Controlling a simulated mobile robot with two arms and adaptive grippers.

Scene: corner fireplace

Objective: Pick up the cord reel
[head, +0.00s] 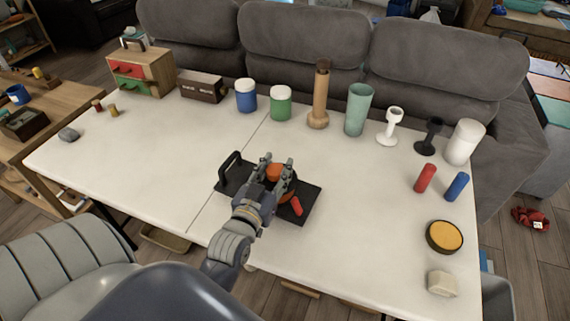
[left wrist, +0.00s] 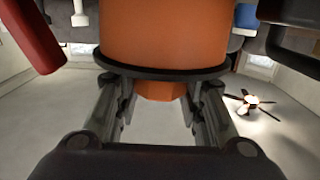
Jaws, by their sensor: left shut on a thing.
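The cord reel has an orange drum (head: 274,171) with a dark rim and a red grip (head: 296,207). It is at a black base plate (head: 308,203) with an upright black handle (head: 229,170), on the white table's front middle. My left gripper (head: 276,178) is shut on the reel, and its arm hides part of it. In the left wrist view the orange drum (left wrist: 165,35) fills the top middle, with an orange hub between the fingers (left wrist: 160,110). I cannot tell whether the reel is clear of the plate. My right gripper is not in view.
Behind stand a blue jar (head: 246,98), a green jar (head: 281,106), a wooden cylinder (head: 320,95) and a green cup (head: 357,113). A red cylinder (head: 425,178) and a yellow-topped tin (head: 444,237) are at right. The table's left front (head: 140,175) is clear.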

